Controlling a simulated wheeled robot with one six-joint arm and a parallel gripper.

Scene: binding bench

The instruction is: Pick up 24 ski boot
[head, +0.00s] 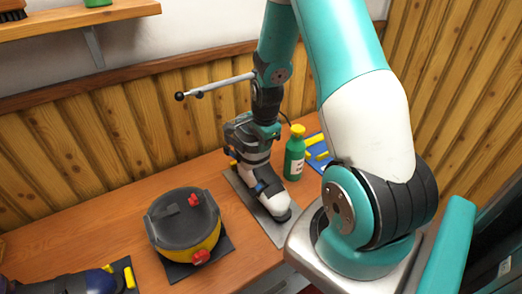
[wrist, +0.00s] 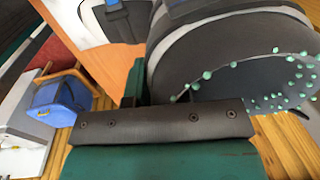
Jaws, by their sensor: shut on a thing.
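A ski boot (head: 262,186) with a white toe and a dark grey cuff stands upright on a grey mat (head: 240,193) on the bench. My gripper (head: 269,130) is at the top of the cuff, shut on its rim. In the wrist view the boot's grey cuff (wrist: 215,50) fills the upper right, touching my gripper's dark palm, with a ring of teal dots around its opening. A green finger shows beside the cuff; the other finger is hidden. No size mark can be read on the boot.
A green bottle (head: 295,155) with a yellow cap stands close right of the boot. A black and yellow round canister (head: 183,228) stands left on a dark mat. A lever rod (head: 222,85) reaches left above the bench. A shelf (head: 75,18) hangs upper left.

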